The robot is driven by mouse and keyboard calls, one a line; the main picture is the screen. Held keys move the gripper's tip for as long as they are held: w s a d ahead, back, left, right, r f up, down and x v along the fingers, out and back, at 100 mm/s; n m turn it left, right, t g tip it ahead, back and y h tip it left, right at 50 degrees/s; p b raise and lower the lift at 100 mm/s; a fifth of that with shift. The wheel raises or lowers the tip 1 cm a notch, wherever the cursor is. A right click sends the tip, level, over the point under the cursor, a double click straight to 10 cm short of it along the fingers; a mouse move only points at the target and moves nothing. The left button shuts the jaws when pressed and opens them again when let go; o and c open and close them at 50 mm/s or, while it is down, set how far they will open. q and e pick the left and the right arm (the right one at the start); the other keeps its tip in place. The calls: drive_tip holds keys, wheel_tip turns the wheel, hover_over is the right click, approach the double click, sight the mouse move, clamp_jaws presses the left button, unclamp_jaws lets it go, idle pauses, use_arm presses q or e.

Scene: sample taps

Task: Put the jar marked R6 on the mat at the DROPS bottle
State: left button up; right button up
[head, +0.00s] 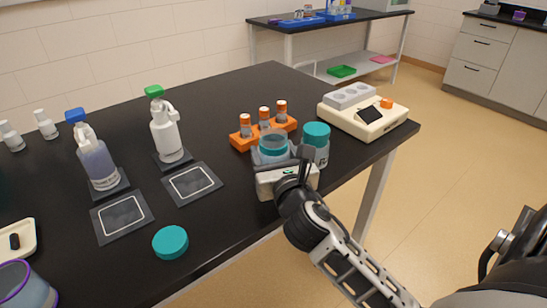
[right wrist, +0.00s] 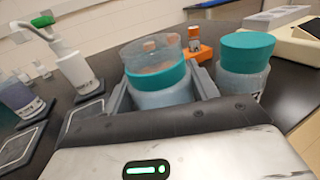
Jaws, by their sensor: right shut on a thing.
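My right gripper (head: 273,158) is shut on an open, clear jar with a teal band (head: 272,147); this jar also shows between the fingers in the right wrist view (right wrist: 160,88). Its marking is hidden, and I cannot tell whether it touches the table. A second jar with a teal lid (head: 316,145) stands just to its right, its label mostly hidden. A green-topped bottle (head: 165,135) and a blue-topped bottle (head: 97,165) stand at left, their labels unreadable. In front of them lie a right mat (head: 211,180) and a left mat (head: 101,230), both bare. My left gripper is not in view.
A loose teal lid (head: 170,242) lies near the front edge. An orange rack (head: 242,143) with several capped vials stands behind the held jar. A cream device (head: 370,124) is at right. A purple-rimmed container (head: 36,290) and a small tray (head: 28,236) are at lower left.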

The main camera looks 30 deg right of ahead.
sight(283, 143)
drive_tip(key=s+r, duration=0.1)
drive_tip(key=r, duration=0.1)
drive_tip(key=s+r+p, duration=0.1)
drive_tip(key=s+r, duration=0.1)
drive_tip(key=s+a+r, duration=0.1)
drive_tip(key=shift+s+a+r+p, duration=0.1)
drive_tip(key=shift+s+r+p, duration=0.25)
drive_tip(key=shift+r+p, duration=0.05)
use_arm(q)
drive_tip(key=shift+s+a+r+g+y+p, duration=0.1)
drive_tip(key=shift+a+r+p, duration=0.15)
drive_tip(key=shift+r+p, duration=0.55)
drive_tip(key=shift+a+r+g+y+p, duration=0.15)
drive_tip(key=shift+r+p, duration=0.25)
drive_tip(key=shift+p, duration=0.85)
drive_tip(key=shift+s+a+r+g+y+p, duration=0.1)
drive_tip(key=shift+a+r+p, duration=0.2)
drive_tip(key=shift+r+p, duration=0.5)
use_arm(e)
drive_tip(key=s+a+r, duration=0.2)
drive_tip(key=s+r, duration=0.1)
drive_tip(key=s, duration=0.5)
drive_tip(key=shift+s+r, duration=0.25)
drive_tip(key=shift+r, duration=0.15)
